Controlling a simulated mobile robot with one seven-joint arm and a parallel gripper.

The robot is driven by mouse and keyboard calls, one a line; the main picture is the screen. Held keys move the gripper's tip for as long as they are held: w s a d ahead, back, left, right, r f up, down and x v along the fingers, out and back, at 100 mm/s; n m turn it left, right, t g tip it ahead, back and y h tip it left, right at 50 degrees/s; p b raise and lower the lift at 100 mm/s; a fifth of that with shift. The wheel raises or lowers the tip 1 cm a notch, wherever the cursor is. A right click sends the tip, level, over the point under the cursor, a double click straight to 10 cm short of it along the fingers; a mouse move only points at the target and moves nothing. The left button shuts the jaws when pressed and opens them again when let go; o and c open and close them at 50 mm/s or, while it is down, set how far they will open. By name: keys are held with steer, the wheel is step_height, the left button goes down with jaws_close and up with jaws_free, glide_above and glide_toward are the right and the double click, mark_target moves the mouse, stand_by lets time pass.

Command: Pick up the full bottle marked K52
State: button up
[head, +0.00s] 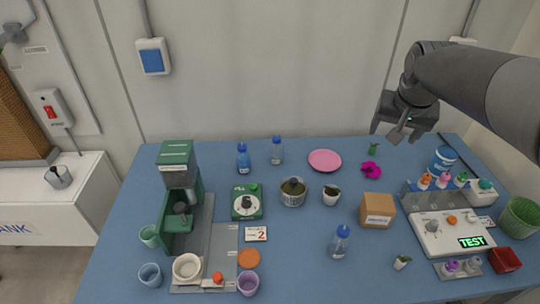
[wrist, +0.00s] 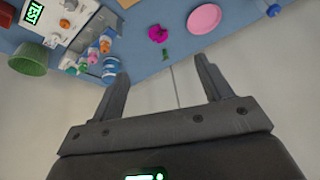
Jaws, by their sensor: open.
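Three bottles with blue caps stand upright on the blue table. One, blue through most of its body (head: 243,160), is at the back left. A paler, clearer one (head: 276,152) is just right of it. A third, greyish-blue one (head: 339,244) is near the front middle. Their markings are too small to read, so I cannot tell which is K52. My gripper (head: 405,132) is open and empty, raised over the back right of the table, well apart from all the bottles. In the wrist view the open fingers (wrist: 162,72) have nothing between them.
A pink plate (head: 325,161), a magenta flower (head: 371,170) and a cardboard box (head: 377,210) lie between my gripper and the bottles. A green machine (head: 176,190) is left; a test panel (head: 453,234) right.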

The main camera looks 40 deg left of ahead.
steer(key=a+f+n, duration=0.1)
steer(key=a+f, duration=0.1)
steer(key=a, duration=0.6)
steer(key=a+f, duration=0.3)
steer(key=a, duration=0.4)
steer(key=n+g, duration=0.1)
steer(key=n, duration=0.2)
glide_above(240, 150)
steer(key=s+d, duration=0.2)
step_height(240, 150, down, 13)
steer(key=shift+w+a+f+y, duration=0.15)
steer(key=shift+a+f+y, duration=0.15)
steer(key=shift+a+y, duration=0.1)
steer(key=x, duration=0.4)
steer(key=shift+f, duration=0.3)
steer(key=x, duration=0.5)
steer(key=shift+w+d+f, duration=0.25)
steer(key=shift+w+f, duration=0.1)
steer(key=shift+w, duration=0.05)
steer(key=c, duration=1.1)
steer(key=shift+r, duration=0.1)
steer(key=shift+c, duration=0.2)
steer(key=shift+r, duration=0.1)
